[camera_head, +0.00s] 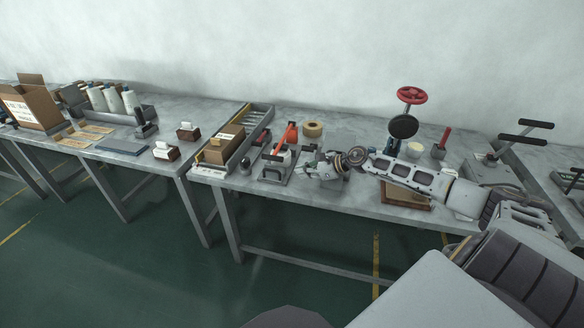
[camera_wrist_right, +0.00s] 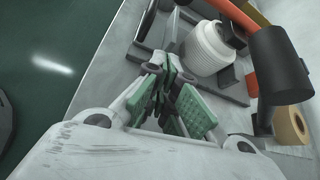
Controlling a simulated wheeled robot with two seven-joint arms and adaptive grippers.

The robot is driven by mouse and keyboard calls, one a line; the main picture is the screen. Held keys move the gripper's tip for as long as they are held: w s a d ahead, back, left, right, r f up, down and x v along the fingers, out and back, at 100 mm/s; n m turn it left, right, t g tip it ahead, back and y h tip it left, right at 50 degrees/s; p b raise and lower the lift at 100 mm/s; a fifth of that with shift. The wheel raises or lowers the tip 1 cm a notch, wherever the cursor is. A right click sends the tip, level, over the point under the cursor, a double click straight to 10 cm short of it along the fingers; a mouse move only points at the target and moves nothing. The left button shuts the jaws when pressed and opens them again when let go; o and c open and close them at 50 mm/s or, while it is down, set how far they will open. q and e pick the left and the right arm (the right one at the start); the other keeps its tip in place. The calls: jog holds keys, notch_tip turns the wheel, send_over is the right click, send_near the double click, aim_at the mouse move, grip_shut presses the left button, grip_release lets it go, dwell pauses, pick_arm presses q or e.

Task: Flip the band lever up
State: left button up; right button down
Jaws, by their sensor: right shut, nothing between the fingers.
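The orange lever (camera_head: 291,133) stands up at a slant on a small device with a dark base on the middle table. I take it to be the band lever. In the right wrist view the orange lever (camera_wrist_right: 233,14) runs along the top, beside a white ribbed cylinder (camera_wrist_right: 205,48) and a thick black cylinder (camera_wrist_right: 278,62). My right gripper (camera_head: 308,170) is just right of the device; in the wrist view its green-padded fingers (camera_wrist_right: 172,72) are shut and empty, near the white cylinder. I cannot tell whether they touch anything. My left gripper is not in view.
A tan roll (camera_head: 312,129) lies behind the device and shows in the wrist view (camera_wrist_right: 290,125). A grey tray with a cardboard box (camera_head: 222,148) is left of it. A stand with a red handwheel (camera_head: 411,95) rises behind my right arm. The table's front edge is close.

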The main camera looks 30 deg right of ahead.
jog(key=shift+x, duration=1.45)
jog(key=shift+w+a+f, duration=0.15)
jog(key=shift+w+a, duration=0.2)
jog(key=shift+w, duration=0.1)
jog(key=r, duration=0.1)
jog(key=a+r+p, duration=0.1)
jog(key=r, duration=0.1)
jog(key=shift+r, duration=0.3)
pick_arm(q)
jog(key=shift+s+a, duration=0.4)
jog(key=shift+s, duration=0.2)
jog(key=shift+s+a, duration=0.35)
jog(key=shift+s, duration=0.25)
pick_arm(e)
jog(key=shift+r, duration=0.1)
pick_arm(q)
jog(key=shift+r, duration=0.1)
pick_arm(e)
jog(key=shift+r, duration=0.1)
